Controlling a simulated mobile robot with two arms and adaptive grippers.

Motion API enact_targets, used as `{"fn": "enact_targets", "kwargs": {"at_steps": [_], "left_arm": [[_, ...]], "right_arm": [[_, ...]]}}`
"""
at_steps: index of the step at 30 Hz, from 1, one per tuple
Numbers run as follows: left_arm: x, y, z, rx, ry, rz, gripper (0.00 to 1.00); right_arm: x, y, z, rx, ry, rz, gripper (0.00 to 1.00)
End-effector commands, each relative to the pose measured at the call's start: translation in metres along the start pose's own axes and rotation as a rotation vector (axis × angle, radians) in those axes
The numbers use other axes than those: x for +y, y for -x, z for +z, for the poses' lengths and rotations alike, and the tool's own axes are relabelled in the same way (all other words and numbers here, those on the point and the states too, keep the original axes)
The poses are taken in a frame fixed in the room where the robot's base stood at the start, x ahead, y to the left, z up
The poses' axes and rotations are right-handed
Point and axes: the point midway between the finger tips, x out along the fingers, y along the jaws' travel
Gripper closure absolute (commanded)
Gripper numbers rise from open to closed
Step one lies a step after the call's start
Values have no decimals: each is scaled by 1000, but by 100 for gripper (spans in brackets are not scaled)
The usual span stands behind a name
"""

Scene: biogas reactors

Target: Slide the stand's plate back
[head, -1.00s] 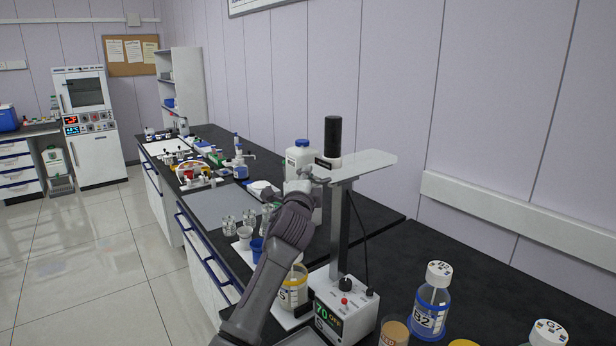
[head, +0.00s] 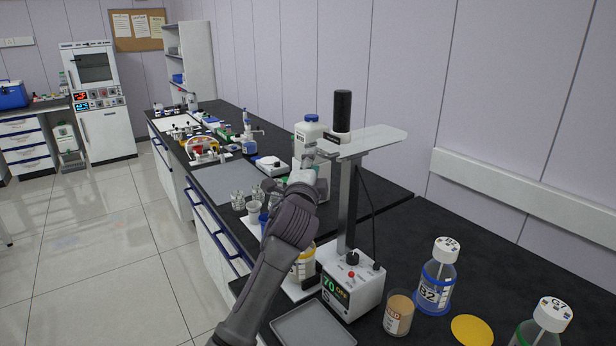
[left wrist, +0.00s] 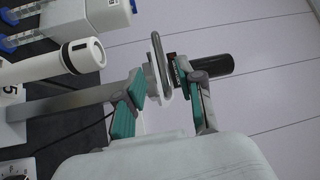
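The stand has a grey control box (head: 352,286) reading 70 OFF, an upright post (head: 347,208) and a flat pale plate (head: 376,140) on top. A black cylinder (head: 342,110) stands at the plate's left part. My left gripper (head: 322,153) is at the plate's left end. In the left wrist view, my left gripper (left wrist: 158,79) has its teal-padded fingers on either side of a rounded grey loop (left wrist: 155,50) at the plate's end. I cannot tell whether both pads press on it. The black cylinder (left wrist: 215,65) is just beyond. My right gripper is not in view.
A white bottle with a blue cap (head: 309,130) stands behind my left gripper. A blue-ringed bottle (head: 436,280), an amber jar (head: 398,314) and a grey tray (head: 312,328) are near the control box. Bare black bench (head: 410,225) lies right of the post.

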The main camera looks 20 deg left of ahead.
Motion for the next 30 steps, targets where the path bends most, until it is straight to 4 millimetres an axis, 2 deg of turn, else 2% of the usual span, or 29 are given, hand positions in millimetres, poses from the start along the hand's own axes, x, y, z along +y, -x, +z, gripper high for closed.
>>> {"fn": "enact_targets", "kwargs": {"at_steps": [3,9,13,23,26,29,30], "left_arm": [[1,25,0,1,-1,0,63],[0,51,0,1,0,0,63],[0,57,0,0,0,1,63],[2,59,0,-1,4,5,63],[19,66,5,-10,37,43,63],[54,85,15,-36,119,130,63],[72,96,20,-51,164,177,63]], "right_arm": [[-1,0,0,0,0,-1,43],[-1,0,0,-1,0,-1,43],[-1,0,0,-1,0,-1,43],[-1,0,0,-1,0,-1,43],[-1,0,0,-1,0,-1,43],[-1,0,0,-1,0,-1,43],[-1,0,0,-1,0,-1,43]]}}
